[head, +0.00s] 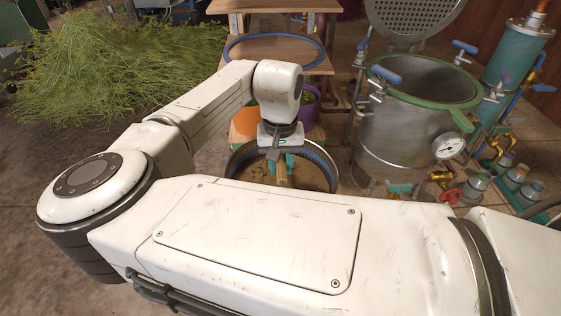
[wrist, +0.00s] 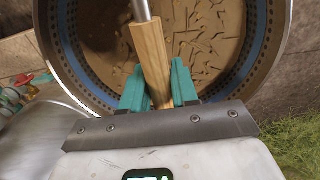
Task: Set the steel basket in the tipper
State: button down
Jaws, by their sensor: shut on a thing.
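The steel basket (head: 322,158) is round, with a perforated wall, a blue band and a brown, flaky-looking bottom. In the wrist view its wall (wrist: 262,42) curves around my gripper. My gripper (head: 281,166) has teal fingers, shut on a wooden handle (wrist: 151,55) on a metal rod, which runs across the basket's opening. The fingertips (wrist: 157,86) press on the handle from both sides. My arm hides the near part of the basket in the head view, so I cannot tell what it rests on. I cannot identify the tipper.
A steel still pot (head: 393,140) with a green rim stands open at the right, its perforated lid (head: 413,18) raised behind. Orange (head: 243,124) and purple (head: 307,108) containers stand behind the basket. A blue hoop (head: 232,48) is on wooden boards. Cut herbs (head: 110,75) lie at the left.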

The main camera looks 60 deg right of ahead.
jog(key=shift+r, duration=0.15)
jog(key=shift+f+b, duration=2.2)
jog(key=shift+f, duration=3.7)
jog(key=c, duration=0.8)
grip_release()
jog(key=shift+f, duration=0.25)
notch_tip(320, 180, up, 9)
jog(key=p, duration=0.8)
jog(key=shift+r, duration=0.2)
